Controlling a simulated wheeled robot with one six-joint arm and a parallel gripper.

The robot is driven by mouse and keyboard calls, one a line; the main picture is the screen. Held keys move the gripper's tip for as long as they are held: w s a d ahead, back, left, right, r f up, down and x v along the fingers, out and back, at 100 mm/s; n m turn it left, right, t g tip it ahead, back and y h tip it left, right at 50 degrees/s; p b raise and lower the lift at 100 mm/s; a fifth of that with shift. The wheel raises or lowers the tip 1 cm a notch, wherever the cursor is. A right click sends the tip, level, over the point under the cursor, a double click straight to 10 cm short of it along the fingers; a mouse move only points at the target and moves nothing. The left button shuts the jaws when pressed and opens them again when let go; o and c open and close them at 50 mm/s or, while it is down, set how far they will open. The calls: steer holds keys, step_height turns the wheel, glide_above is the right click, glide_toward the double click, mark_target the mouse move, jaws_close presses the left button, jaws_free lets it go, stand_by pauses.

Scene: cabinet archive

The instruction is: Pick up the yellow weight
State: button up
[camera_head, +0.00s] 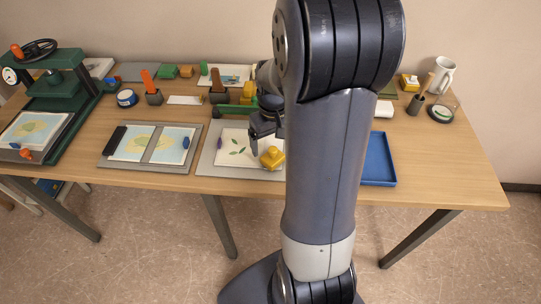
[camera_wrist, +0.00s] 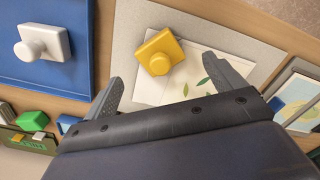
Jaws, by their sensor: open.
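The yellow weight (camera_head: 271,157) has a square base and a round knob. It rests on the white sheet with leaf prints (camera_head: 232,148), on the grey board (camera_head: 206,160), near the front edge of the table. In the wrist view the yellow weight (camera_wrist: 160,52) is ahead of the fingers and between their lines. My gripper (camera_wrist: 172,80) is open and empty, its two fingers spread apart, and does not touch the weight. In the head view my gripper (camera_head: 266,128) is just behind the weight, partly hidden by my arm.
A blue tray (camera_head: 379,160) lies to the right; the wrist view shows a white weight (camera_wrist: 43,43) in it. A purple item (camera_head: 219,143) is on the board's left. A grey board with map sheets (camera_head: 150,143) and a green press (camera_head: 58,90) stand farther left.

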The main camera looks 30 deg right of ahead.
mark_target(273, 149)
steer(key=shift+w+f+p, duration=0.1)
steer(key=shift+f+p, duration=0.45)
steer(key=shift+f, duration=2.4)
steer(key=shift+c, duration=0.4)
steer(key=shift+r, duration=0.1)
steer(key=c, duration=1.6)
